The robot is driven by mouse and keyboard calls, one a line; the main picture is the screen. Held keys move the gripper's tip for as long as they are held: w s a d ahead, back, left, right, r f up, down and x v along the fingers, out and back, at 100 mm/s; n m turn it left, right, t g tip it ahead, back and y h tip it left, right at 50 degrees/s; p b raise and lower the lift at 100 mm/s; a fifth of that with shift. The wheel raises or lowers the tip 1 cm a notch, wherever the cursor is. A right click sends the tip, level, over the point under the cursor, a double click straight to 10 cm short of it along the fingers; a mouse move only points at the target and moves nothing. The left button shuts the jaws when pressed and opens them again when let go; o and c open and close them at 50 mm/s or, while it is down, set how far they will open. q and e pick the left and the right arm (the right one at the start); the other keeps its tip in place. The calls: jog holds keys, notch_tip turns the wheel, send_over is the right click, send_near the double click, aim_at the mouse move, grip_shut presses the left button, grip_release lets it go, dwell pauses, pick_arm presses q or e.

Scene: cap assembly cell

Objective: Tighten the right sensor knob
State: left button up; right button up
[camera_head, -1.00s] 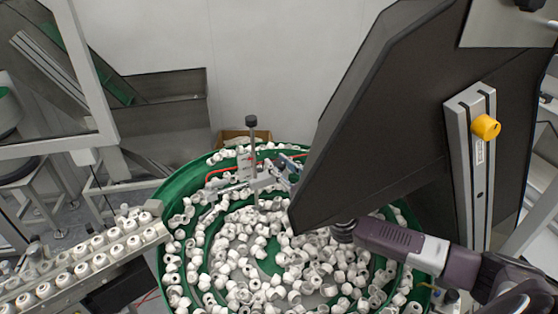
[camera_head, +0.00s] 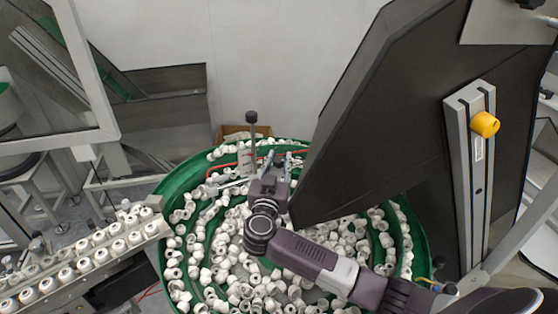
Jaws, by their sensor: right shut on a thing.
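My right gripper (camera_head: 277,172) reaches in from the lower right over the green feeder bowl, with its fingers pointing away from me. It is shut at the sensor bracket (camera_head: 246,160) on the bowl's far side. The right sensor knob is mostly hidden by the gripper, and the jaws appear closed on it. How far the knob is turned cannot be seen. A slim post with a black knob (camera_head: 251,117) on top stands upright just left of the gripper. My left gripper is not in view.
The green bowl (camera_head: 176,188) is full of loose white caps. A large dark panel (camera_head: 385,130) hangs close on the right of my gripper, bearing a rail with a yellow knob (camera_head: 485,124). A cap track (camera_head: 125,262) runs off to the lower left.

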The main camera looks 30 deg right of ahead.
aim_at(277, 164)
jog(key=shift+m+g+h, duration=0.6)
jog(key=shift+h, duration=0.1)
jog(key=shift+r, duration=0.1)
jog(key=o, duration=1.2)
jog(key=shift+d, duration=0.1)
jog(key=shift+s+a, duration=0.15)
jog(key=shift+a, duration=0.1)
jog(key=v, duration=0.7)
jog(key=shift+s+a+h, duration=0.2)
jog(key=shift+h, duration=0.1)
